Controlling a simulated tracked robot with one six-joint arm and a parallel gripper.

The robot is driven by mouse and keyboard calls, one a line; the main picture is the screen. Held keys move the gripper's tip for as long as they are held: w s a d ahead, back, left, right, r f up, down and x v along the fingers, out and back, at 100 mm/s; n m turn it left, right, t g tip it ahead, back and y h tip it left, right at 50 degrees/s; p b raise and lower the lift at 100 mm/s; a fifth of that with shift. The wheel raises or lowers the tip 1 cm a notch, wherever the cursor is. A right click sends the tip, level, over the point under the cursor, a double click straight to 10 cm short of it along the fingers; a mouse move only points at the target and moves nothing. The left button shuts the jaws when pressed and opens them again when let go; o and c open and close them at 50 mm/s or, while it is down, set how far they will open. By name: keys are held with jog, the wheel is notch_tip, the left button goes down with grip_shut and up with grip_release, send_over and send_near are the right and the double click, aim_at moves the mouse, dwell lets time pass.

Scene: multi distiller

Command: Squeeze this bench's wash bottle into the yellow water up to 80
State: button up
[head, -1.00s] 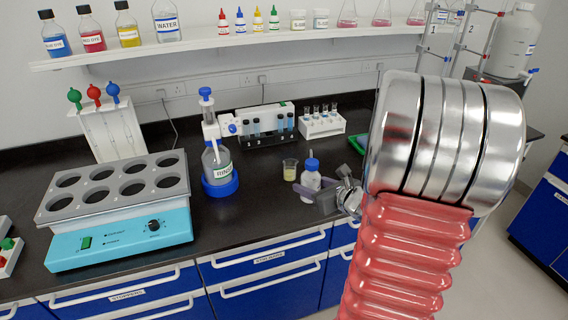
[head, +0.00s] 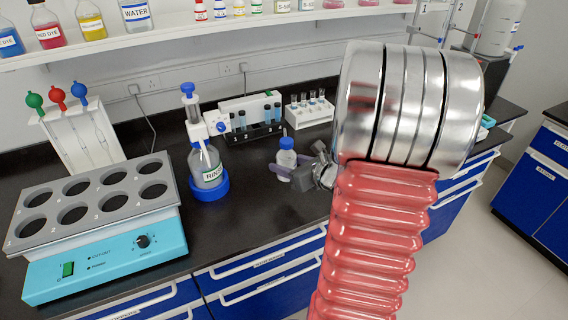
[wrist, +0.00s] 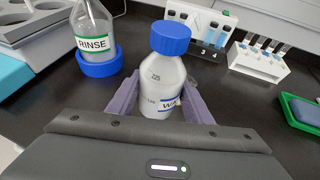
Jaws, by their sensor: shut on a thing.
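The wash bottle is a pale bottle with a blue cap and a blue-edged label. It is upright in the middle of the wrist view (wrist: 160,75) and shows small in the head view (head: 287,158). My gripper (wrist: 158,103) has one purple finger on each side of its body and is shut on it. In the head view my gripper (head: 289,172) is just right of the rinse bottle, over the bench. I cannot tell whether the wash bottle's base touches the bench. The beaker of yellow water is not visible now in either view.
A large RINSE bottle (head: 208,165) in a blue base stands left of my gripper. A rack of blue-filled cuvettes (head: 255,125) and a white tube rack (head: 309,110) stand behind. A turquoise bath (head: 105,255) fills the left. The bench front is clear.

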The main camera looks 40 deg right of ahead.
jog(key=shift+f, duration=0.1)
jog(key=shift+f, duration=3.4)
jog(key=shift+s, duration=0.1)
jog(key=shift+o, duration=1.3)
jog(key=shift+c, duration=1.4)
jog(key=o, duration=0.3)
jog(key=c, duration=0.6)
jog(key=shift+r, duration=0.1)
jog(key=shift+c, duration=0.2)
